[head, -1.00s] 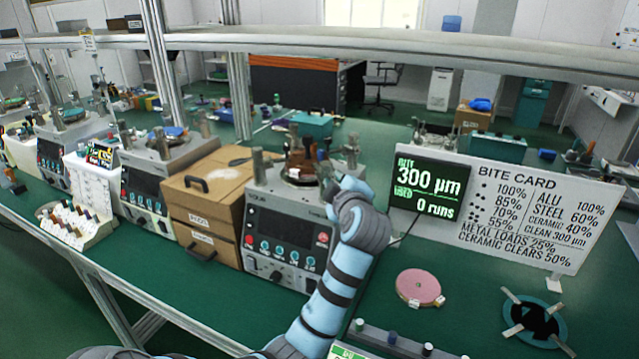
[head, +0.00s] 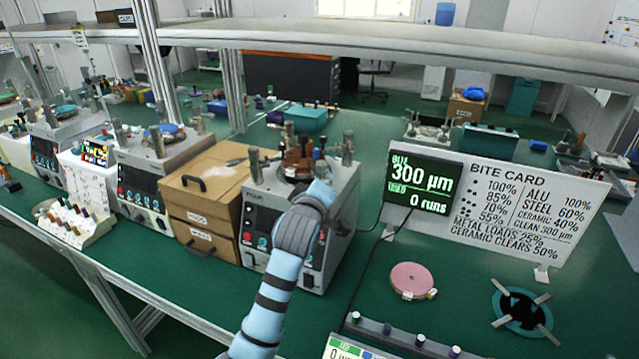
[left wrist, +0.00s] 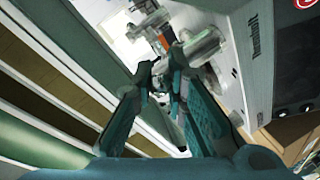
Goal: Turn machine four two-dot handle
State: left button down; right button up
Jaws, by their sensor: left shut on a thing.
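A grey lapping machine (head: 268,226) with a dark front panel, knobs and several upright posts stands at the middle of the bench. My left arm reaches up in front of it and covers part of the panel. My left gripper (head: 319,183) is at the machine's top right front corner; its fingertips are mostly hidden in the head view. In the left wrist view the left gripper (left wrist: 163,82) is shut on a small metallic handle part beside the machine's side (left wrist: 262,65). I cannot make out any dots on it. My right gripper is not in view.
A wooden drawer box (head: 205,195) stands close left of the machine. A BITE screen (head: 424,183) reading 300 µm and a white BITE CARD board (head: 530,205) stand to the right. A pink disc (head: 413,280) and a teal ring (head: 500,312) lie on the green bench.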

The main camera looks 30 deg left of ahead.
pick_arm(q)
jog(key=c, duration=1.6)
grip_release()
jog(key=shift+w, duration=0.1)
jog(key=v, duration=1.2)
